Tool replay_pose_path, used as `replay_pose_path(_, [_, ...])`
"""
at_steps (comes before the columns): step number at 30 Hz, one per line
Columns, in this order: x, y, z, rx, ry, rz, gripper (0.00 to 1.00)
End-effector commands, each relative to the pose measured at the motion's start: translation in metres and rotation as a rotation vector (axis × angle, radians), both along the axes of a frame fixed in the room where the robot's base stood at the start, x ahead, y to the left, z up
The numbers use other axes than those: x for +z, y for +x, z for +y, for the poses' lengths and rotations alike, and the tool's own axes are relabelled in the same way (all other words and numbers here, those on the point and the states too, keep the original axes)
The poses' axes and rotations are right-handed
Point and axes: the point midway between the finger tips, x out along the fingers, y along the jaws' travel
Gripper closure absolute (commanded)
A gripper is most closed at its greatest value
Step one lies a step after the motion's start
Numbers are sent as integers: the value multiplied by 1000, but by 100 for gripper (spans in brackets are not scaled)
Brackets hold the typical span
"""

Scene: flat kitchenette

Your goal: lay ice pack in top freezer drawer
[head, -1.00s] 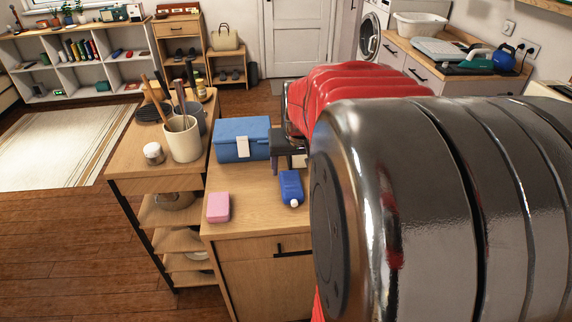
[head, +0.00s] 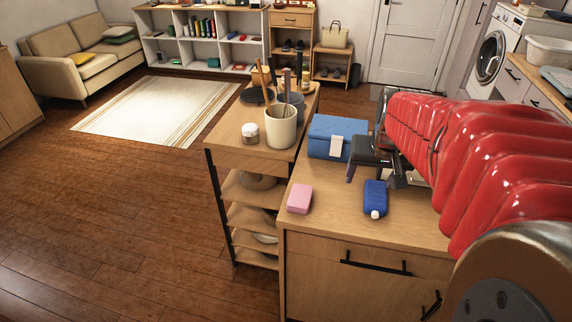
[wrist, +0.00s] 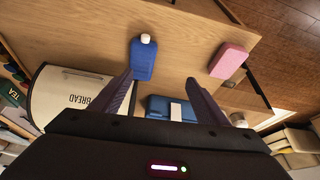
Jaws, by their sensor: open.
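A flat blue pack with a white cap (head: 375,198), which looks like the ice pack, lies on the wooden counter. It also shows in the wrist view (wrist: 143,60), up and left of the space between my fingers. My gripper (head: 370,172) is open and empty above the counter, just behind the blue pack and in front of the blue box's right end. Its two fingers are spread in the wrist view (wrist: 160,78). The freezer and its top drawer are not in view.
A pink block (head: 299,199) lies left of the blue pack. A blue box with a white label (head: 337,137) stands behind. A utensil crock (head: 281,128) and a jar (head: 250,134) stand on the shelf unit at left. A bread bin (wrist: 75,95) shows in the wrist view.

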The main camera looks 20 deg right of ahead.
Motion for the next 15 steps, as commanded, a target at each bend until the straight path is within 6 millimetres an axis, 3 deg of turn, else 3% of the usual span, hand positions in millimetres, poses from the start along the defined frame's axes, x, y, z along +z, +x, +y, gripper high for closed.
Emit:
replay_pose_path(1, [6,-1,20,37,-4,-8,32])
replay_pose_path(6, [18,-13,80,152,-12,-25,32])
replay_pose_path(15, [27,-53,171,356,-21,-58,32])
